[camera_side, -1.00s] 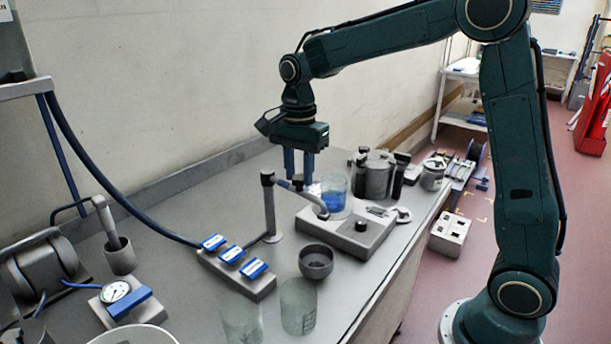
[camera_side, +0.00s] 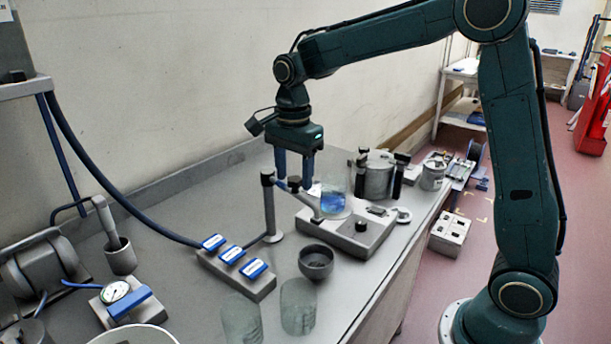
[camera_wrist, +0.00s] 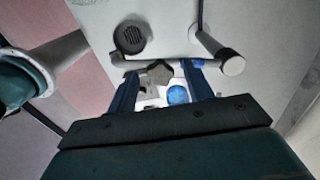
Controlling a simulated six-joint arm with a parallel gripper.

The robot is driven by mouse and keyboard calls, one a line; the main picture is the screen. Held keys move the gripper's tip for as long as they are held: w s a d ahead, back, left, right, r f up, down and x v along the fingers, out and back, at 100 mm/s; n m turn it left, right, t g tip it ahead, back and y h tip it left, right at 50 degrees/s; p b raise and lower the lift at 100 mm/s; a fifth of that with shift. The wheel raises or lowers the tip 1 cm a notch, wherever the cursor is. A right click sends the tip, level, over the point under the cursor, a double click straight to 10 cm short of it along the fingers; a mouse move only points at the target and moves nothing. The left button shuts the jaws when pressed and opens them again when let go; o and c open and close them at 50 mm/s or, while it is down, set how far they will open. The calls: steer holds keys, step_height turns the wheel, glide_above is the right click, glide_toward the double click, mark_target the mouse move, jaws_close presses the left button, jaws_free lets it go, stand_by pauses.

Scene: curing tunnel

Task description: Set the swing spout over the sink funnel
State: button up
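The swing spout (camera_side: 284,185) is a thin grey arm on an upright post (camera_side: 270,212); its outlet end points right, over the grey hotplate-like box. The sink funnel (camera_side: 316,262) is a dark round cup on the bench, nearer the camera than the spout; the spout is not over it. In the wrist view the funnel (camera_wrist: 131,37) shows a grated inside, and the spout (camera_wrist: 165,61) crosses just beyond my fingertips. My gripper (camera_side: 294,180) points down at the spout with its fingers apart. A dark knob (camera_wrist: 158,73) shows between them; contact cannot be told.
Clear beakers (camera_side: 298,305) stand in front of the funnel. A block with blue labels (camera_side: 236,273) lies left. A canister (camera_side: 375,178) stands behind right.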

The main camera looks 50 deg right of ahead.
step_height(320, 180, up, 14)
stand_by(1.0)
steer(key=shift+s+f, duration=0.1)
steer(key=s+f+n+t, duration=0.2)
steer(key=s+f+n, duration=0.2)
steer(key=s+n, duration=0.5)
steer(key=s+f+n+t, duration=0.3)
steer(key=s+n, duration=0.6)
steer(key=s, duration=0.6)
step_height(320, 180, down, 2)
steer(key=shift+s+a+f+t, duration=0.1)
steer(key=shift+s+a+t, duration=0.1)
steer(key=shift+s+t, duration=0.15)
